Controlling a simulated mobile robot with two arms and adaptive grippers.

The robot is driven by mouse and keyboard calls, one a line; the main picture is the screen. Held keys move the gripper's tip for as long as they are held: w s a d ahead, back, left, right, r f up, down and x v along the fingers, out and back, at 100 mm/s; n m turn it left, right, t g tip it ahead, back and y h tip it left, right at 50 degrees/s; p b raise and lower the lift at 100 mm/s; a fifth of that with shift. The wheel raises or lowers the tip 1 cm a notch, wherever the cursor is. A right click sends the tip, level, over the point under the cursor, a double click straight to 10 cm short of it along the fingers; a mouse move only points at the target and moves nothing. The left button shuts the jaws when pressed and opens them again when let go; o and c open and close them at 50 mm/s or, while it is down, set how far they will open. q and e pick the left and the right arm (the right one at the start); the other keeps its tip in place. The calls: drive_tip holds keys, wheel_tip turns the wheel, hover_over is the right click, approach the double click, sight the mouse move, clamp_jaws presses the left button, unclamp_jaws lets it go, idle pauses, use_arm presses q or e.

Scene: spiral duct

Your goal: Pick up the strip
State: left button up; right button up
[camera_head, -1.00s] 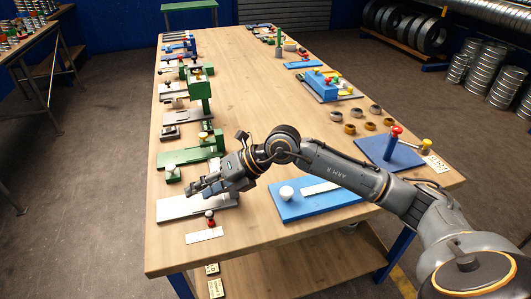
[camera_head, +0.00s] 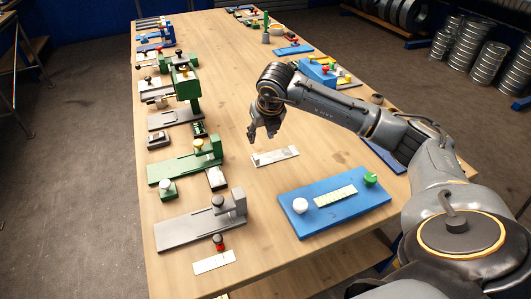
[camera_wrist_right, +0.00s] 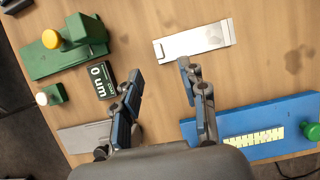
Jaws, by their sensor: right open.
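A pale yellow-green strip (camera_head: 336,195) with dark marks lies on a blue board (camera_head: 310,222), between a white knob (camera_head: 299,205) and a green knob (camera_head: 371,179). The strip also shows at lower right in the right wrist view (camera_wrist_right: 255,138). A separate whitish, narrow plate (camera_head: 275,157) lies flat on the bare table behind the board. My right gripper (camera_head: 263,138) is above the table, just behind and left of that plate. In the right wrist view its fingers (camera_wrist_right: 158,78) are apart and empty, with the plate (camera_wrist_right: 194,41) beyond them. My left gripper is out of view.
A green fixture with a yellow knob (camera_head: 185,162) and a grey fixture (camera_head: 205,222) stand along the left table edge. A small dark display block (camera_head: 217,178) lies between them. A white label (camera_head: 214,262) lies in front. Bare wood surrounds the whitish plate.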

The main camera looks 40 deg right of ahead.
sight(256, 156)
drive_tip(key=p+x, duration=0.1)
drive_tip(key=x, duration=0.4)
drive_tip(key=shift+a+f, duration=0.1)
drive_tip(key=shift+f, duration=0.35)
drive_tip(key=shift+w+f, duration=0.2)
drive_tip(key=shift+f, duration=0.05)
drive_tip(key=shift+s+a+f+p, duration=0.1)
drive_tip(key=shift+f+p, duration=0.5)
drive_tip(key=shift+f, duration=0.1)
drive_tip(key=p+x, duration=0.1)
drive_tip(key=x, duration=0.2)
drive_tip(key=shift+a+f, duration=0.15)
drive_tip(key=shift+f, duration=0.3)
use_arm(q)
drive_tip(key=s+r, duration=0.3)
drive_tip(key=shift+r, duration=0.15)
use_arm(e)
clamp_jaws()
